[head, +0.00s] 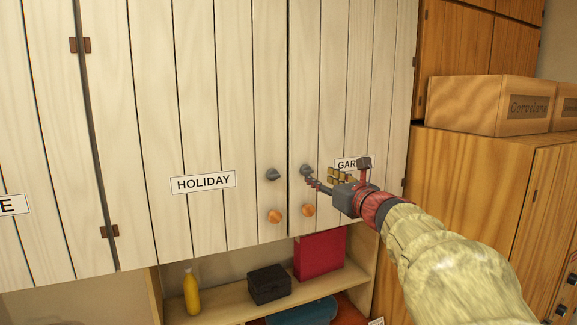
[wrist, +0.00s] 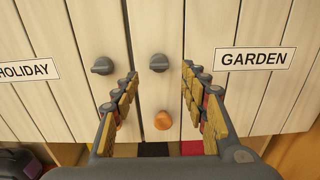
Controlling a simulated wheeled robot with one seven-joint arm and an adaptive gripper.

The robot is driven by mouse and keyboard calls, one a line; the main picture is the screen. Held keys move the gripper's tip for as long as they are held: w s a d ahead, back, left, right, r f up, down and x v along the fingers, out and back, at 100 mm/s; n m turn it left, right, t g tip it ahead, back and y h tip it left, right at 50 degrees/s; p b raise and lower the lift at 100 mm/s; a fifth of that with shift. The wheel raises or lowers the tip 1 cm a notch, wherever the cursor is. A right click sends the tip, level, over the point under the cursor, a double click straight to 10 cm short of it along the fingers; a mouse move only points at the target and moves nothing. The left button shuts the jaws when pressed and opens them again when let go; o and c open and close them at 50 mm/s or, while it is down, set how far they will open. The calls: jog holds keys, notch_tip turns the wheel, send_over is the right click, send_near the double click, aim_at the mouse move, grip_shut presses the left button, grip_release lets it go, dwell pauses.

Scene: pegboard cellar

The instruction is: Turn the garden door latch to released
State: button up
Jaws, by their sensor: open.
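The garden door latch is a dark grey knob (head: 306,170) on the white plank door, left of the GARDEN label (wrist: 255,58). In the wrist view the latch (wrist: 159,63) sits ahead of the gap between my fingertips. My gripper (wrist: 161,80) is open, with one finger on each side of that gap and nothing between them. In the head view my gripper (head: 318,184) is close to the latch and partly covers the label. I cannot tell whether a finger touches the latch. An orange knob (wrist: 163,120) is below the latch on the same door.
The HOLIDAY door (head: 203,183) to the left has its own grey latch (head: 273,174) and orange knob (head: 274,216). Below is a shelf with a yellow bottle (head: 191,293), a black box (head: 268,284) and a red box (head: 320,254). Wooden cabinets (head: 480,190) stand on the right.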

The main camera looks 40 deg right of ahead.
aim_at(309, 172)
jog(key=p+x, duration=0.1)
jog(key=x, duration=0.6)
jog(key=shift+w+f, duration=0.1)
jog(key=shift+a, duration=0.1)
jog(key=shift+c, duration=0.5)
grip_shut()
